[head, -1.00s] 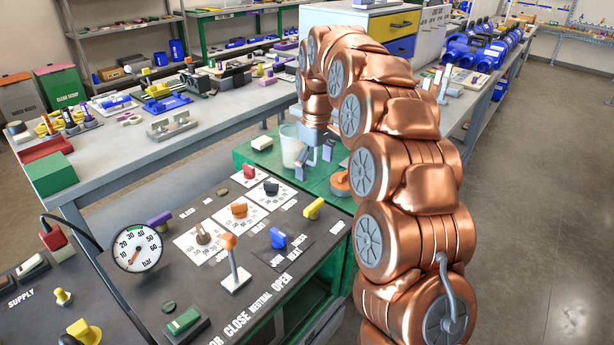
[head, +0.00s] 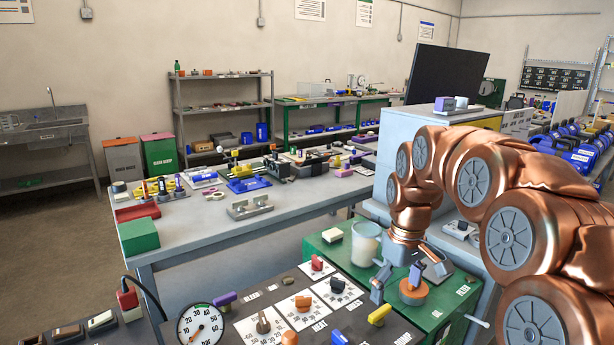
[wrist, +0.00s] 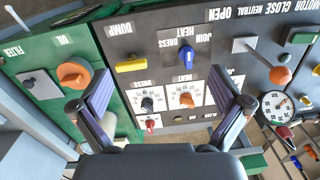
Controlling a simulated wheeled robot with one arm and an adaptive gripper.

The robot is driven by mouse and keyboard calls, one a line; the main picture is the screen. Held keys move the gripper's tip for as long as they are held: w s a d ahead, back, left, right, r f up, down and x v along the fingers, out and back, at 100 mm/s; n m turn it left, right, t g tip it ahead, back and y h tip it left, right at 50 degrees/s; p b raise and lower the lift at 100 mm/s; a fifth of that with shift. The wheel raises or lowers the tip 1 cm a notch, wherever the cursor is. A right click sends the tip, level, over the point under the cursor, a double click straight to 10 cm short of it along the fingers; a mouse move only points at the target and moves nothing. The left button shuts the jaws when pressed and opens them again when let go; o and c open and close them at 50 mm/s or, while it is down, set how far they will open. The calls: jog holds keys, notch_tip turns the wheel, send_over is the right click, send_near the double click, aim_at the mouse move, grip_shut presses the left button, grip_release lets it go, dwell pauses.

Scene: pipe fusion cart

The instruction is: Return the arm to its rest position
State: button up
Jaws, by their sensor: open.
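My copper-coloured arm (head: 510,215) enters the head view from the lower right and arches over to the middle. My gripper (head: 399,277) points down at its end, above the green cabinet top (head: 318,241) at the right end of the dark control panel. In the wrist view my gripper (wrist: 158,106) is open, its two fingers wide apart with purple pads and nothing between them. The control panel (wrist: 205,75) with its knobs lies beyond the fingers, apart from them.
An orange knob (head: 413,291) and a clear beaker (head: 366,243) are close to my gripper. A pressure gauge (head: 201,325) stands at the panel's left. A grey bench (head: 295,203) with clamps and a green block (head: 138,235) is behind. A blue-grey cabinet (head: 392,125) stands behind my arm.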

jog(key=s+d+f+m+g+p, duration=0.1)
jog(key=s+m+p, duration=0.3)
jog(key=s, duration=2.8)
jog(key=shift+s+d+f+m, duration=0.3)
jog(key=shift+f+m, duration=0.25)
jog(key=shift+m, duration=0.45)
jog(key=shift+w+a, duration=0.2)
jog(key=shift+a, duration=0.1)
jog(key=shift+s+d, duration=0.1)
jog(key=shift+d, duration=0.05)
